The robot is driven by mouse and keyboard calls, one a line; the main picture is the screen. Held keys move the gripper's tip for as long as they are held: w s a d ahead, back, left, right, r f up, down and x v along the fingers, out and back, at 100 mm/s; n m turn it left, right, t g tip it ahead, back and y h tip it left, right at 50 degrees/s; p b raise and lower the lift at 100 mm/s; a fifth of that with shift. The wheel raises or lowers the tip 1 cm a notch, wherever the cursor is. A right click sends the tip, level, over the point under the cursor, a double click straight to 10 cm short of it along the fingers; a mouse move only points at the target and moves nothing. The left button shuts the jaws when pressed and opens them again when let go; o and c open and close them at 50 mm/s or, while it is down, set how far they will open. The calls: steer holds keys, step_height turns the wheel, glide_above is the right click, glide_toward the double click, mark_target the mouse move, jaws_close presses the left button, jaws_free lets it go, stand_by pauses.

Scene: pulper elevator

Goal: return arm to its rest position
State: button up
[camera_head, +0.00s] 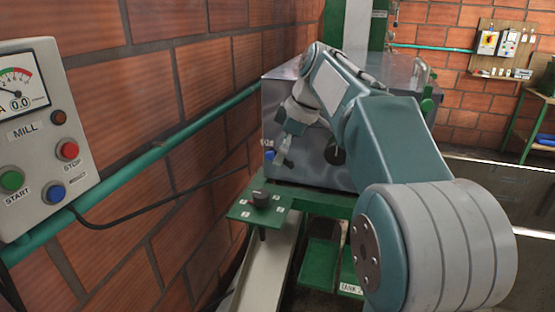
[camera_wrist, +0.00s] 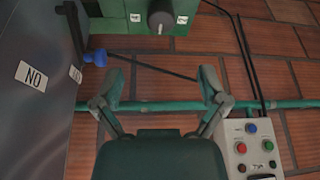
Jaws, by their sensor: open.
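My arm reaches forward in the head view, with its large round joint at the lower right. My gripper (camera_head: 284,153) hangs by the near face of a grey metal box (camera_head: 315,165). In the wrist view my gripper (camera_wrist: 162,85) has its two fingers spread wide, with nothing between them. A blue knob (camera_head: 269,155) on the box face is just left of the gripper. It also shows in the wrist view (camera_wrist: 96,57), left of the left finger. I cannot tell whether the gripper touches the box.
A MILL control panel (camera_head: 50,140) hangs on the brick wall at left, with a green pipe (camera_head: 150,165) behind it. A green plate with a dark knob (camera_head: 261,199) stands below the gripper. A pegboard (camera_head: 500,48) is at the far right. Open floor lies right.

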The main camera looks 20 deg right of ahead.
steer(key=shift+s, duration=0.1)
steer(key=s+a+f+m+t+h, duration=0.1)
steer(key=s+f+m, duration=0.5)
steer(key=s, duration=0.6)
steer(key=s+a+f+m+t+h, duration=0.2)
steer(key=s+f+m, duration=0.4)
steer(key=s, duration=0.7)
step_height(320, 180, down, 2)
steer(key=shift+s+a+f+t+h, duration=0.1)
steer(key=shift+s+a+t+h, duration=0.25)
steer(key=shift+a, duration=0.25)
steer(key=shift+w, duration=0.1)
